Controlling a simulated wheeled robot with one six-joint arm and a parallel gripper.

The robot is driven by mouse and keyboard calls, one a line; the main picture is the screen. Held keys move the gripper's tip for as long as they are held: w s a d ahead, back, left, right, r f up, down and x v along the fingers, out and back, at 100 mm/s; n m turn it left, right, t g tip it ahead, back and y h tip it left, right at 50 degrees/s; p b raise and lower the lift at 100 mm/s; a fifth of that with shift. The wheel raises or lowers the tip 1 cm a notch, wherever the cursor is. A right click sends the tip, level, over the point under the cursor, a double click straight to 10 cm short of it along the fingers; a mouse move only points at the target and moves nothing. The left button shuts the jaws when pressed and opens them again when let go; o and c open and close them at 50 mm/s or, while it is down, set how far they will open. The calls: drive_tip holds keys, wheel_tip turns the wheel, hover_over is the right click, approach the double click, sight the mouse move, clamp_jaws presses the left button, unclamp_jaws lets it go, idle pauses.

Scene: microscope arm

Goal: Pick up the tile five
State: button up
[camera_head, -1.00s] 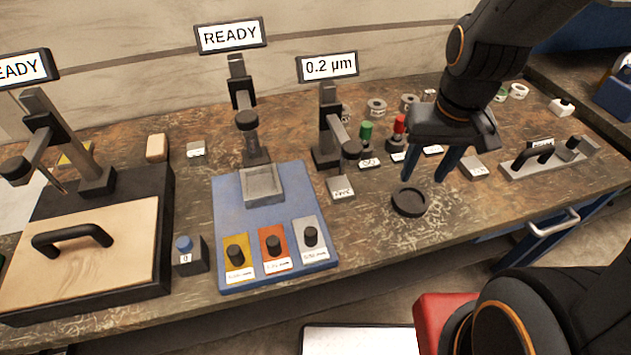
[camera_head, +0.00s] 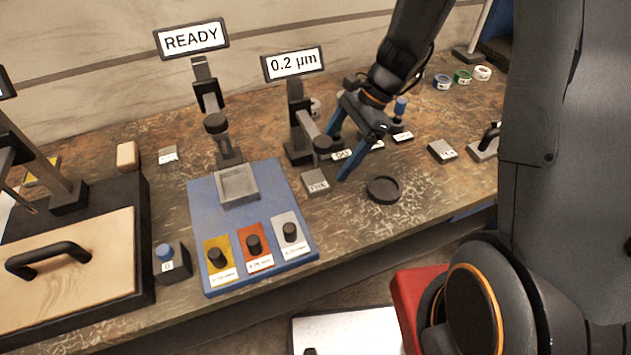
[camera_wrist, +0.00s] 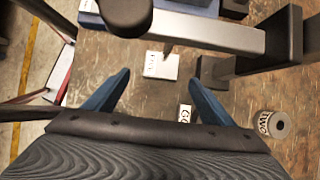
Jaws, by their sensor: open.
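The same tile appears in the wrist view (camera_wrist: 160,66), just ahead of the gap between my fingertips. My gripper (camera_head: 338,160) is open and empty, with its blue fingers pointing down to the right of the tile, apart from it. In the wrist view my gripper (camera_wrist: 160,78) shows both fingers spread wide. Other labelled grey tiles lie at the back left (camera_head: 168,156) and right (camera_head: 442,151).
The 0.2 µm stand (camera_head: 298,130) rises close behind the tile, and its arm reaches near my fingers. A black round dish (camera_head: 384,189) lies to the right. The blue board (camera_head: 205,205) with knobs is left. A roll (camera_wrist: 271,124) labelled "TWO" stands nearby.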

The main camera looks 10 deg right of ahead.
sight(314, 180)
drive_tip(key=p+x, duration=0.1)
drive_tip(key=x, duration=0.2)
drive_tip(key=p+x, duration=0.1)
drive_tip(key=x, duration=0.2)
drive_tip(key=shift+a+r, duration=0.1)
drive_tip(key=shift+a, duration=0.2)
drive_tip(key=shift+a+f, duration=0.25)
drive_tip(key=shift+f, duration=0.4)
drive_tip(key=c, duration=1.7)
drive_tip(key=shift+r+p, duration=0.25)
drive_tip(key=shift+p, duration=0.1)
